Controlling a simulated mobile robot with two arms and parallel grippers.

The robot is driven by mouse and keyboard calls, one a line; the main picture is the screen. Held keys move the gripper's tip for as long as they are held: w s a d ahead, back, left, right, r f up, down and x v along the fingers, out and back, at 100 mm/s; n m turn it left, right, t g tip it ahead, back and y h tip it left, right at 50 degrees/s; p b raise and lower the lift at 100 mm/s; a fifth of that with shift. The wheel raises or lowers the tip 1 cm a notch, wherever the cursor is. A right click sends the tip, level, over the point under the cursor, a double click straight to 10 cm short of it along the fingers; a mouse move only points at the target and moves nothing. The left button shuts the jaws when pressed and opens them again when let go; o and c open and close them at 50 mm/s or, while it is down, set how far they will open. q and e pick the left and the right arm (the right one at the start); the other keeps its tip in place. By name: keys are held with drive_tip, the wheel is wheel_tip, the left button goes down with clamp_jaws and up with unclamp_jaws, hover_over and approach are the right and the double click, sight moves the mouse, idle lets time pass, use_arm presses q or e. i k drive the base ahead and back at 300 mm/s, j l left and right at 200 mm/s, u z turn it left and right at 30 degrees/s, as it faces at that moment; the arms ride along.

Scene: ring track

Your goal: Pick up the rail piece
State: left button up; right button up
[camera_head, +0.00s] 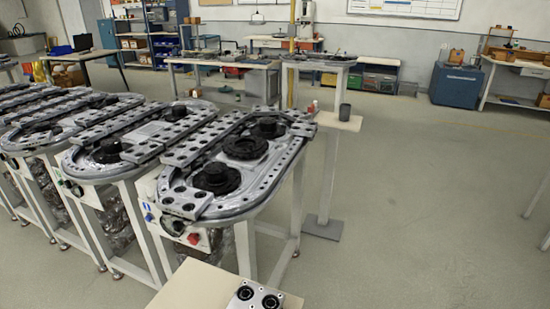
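A silver metal piece with two black round holes (254,297), which looks like a rail piece, lies on a beige tabletop (195,288) at the bottom edge. The frame cuts off its near part. Behind it stands the nearest ring track (268,200), an oval on a white frame. Grey rail sections with holes (205,145) lie along its top, and black round hubs (245,148) sit inside the oval. Neither of my grippers shows in this view, so I cannot see their state.
More ring tracks (110,150) stand close together on the left. A small beige stand (325,122) with a dark grey cup (345,112) is behind the nearest track. Workbenches and a blue cabinet (455,86) line the back. The floor (420,200) on the right is clear.

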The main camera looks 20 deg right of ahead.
sight(288, 156)
drive_tip(key=i+l+u, duration=0.15)
drive_tip(key=l+u, duration=0.6)
drive_tip(key=i+l, duration=0.05)
drive_tip(key=l, duration=0.05)
